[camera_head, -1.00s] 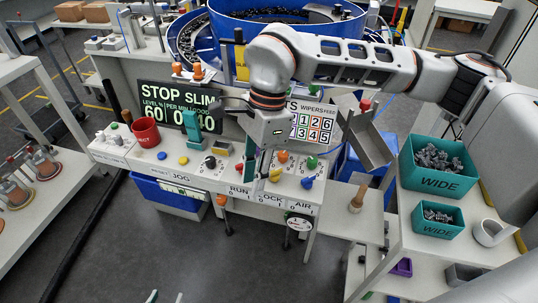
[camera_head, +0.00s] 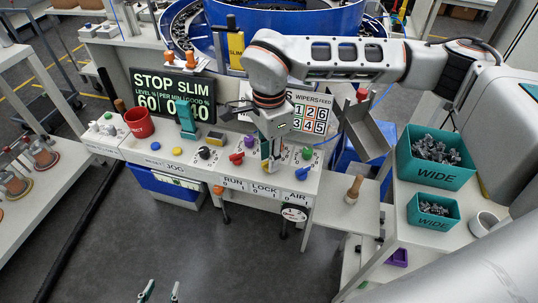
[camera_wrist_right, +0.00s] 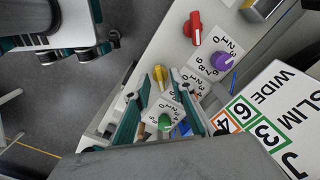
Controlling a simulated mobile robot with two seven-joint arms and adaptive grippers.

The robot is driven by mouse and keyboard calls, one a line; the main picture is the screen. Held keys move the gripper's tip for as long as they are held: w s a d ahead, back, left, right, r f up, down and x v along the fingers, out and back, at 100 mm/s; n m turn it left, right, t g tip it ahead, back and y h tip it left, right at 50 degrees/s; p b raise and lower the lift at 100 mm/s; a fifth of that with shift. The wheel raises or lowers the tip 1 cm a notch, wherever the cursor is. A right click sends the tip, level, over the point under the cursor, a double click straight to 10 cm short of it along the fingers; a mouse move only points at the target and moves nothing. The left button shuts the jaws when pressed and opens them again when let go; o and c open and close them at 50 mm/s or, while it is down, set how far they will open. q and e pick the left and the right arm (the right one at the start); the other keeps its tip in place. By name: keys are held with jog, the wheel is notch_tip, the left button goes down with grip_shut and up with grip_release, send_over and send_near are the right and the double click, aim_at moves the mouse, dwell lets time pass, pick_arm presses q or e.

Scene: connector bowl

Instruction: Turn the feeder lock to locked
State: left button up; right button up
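The LOCK label (camera_head: 264,190), marked 0 and 1, is on the panel's front edge between RUN and AIR. In the head view my right gripper (camera_head: 269,166) points down at the panel above this label and hides the knob there. In the right wrist view a yellow knob (camera_wrist_right: 160,76) lies between the tips of the two right fingers (camera_wrist_right: 161,77). The fingers stand apart with gaps on both sides. My left gripper (camera_head: 160,291) is open and empty at the bottom edge of the head view, away from the panel.
Close around are a red knob (camera_head: 237,158), a purple knob (camera_wrist_right: 222,62), a green knob (camera_wrist_right: 165,122) and a blue knob (camera_head: 302,174). A metal chute (camera_head: 368,135) and teal WIDE bins (camera_head: 438,177) stand to the right. Floor before the panel is clear.

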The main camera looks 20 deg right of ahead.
jog(key=shift+f, duration=0.1)
grip_shut()
jog(key=shift+m, duration=0.3)
jog(key=m, duration=0.3)
jog(key=shift+m, duration=0.3)
jog(key=m, duration=0.3)
jog(key=shift+m, duration=0.3)
jog(key=m, duration=1)
jog(key=shift+b, duration=0.35)
jog(key=shift+w, duration=0.1)
